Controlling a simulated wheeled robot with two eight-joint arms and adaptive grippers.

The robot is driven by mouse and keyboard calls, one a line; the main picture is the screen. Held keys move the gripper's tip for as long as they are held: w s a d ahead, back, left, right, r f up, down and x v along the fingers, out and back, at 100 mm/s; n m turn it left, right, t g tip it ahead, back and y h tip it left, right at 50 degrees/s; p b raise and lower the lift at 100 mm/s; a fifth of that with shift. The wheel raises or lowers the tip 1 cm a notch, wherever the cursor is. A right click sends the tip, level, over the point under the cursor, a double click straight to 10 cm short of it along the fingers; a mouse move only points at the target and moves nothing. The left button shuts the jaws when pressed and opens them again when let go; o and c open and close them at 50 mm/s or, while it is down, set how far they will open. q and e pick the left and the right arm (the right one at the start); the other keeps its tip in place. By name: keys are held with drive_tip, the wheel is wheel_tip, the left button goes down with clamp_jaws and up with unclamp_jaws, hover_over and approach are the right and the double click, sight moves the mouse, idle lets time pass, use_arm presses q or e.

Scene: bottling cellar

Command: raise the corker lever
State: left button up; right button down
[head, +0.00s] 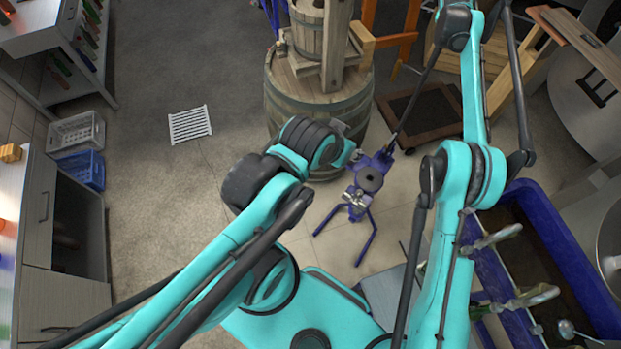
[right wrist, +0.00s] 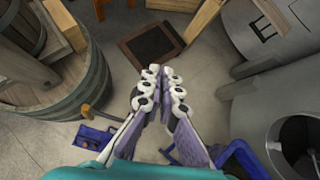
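The blue corker (head: 369,180) stands on splayed legs on the floor, in front of the barrel. A thin dark rod (head: 415,98) runs from its top up and right toward my right arm; it looks like the lever, but I cannot tell surely. My left arm ends just left of the corker, its gripper (head: 342,129) mostly hidden by its wrist. In the right wrist view my right gripper (right wrist: 164,80) has its fingers close together, with nothing visible between them. Blue parts (right wrist: 88,140) with a brown handle-like piece (right wrist: 95,113) show at lower left, apart from the fingers.
A large barrel (head: 285,105) carrying a wooden press stands behind the corker. A blue trough (head: 484,262) with taps is at right. Crates (head: 77,132) and a cabinet line the left. Open floor lies left of the barrel.

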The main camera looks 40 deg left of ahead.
drive_tip(key=shift+s+r, duration=0.1)
drive_tip(key=shift+s, duration=0.05)
drive_tip(key=shift+s+r, duration=0.2)
drive_tip(key=shift+r, duration=0.15)
drive_tip(key=v, duration=1.1)
drive_tip(key=shift+s+f, duration=0.1)
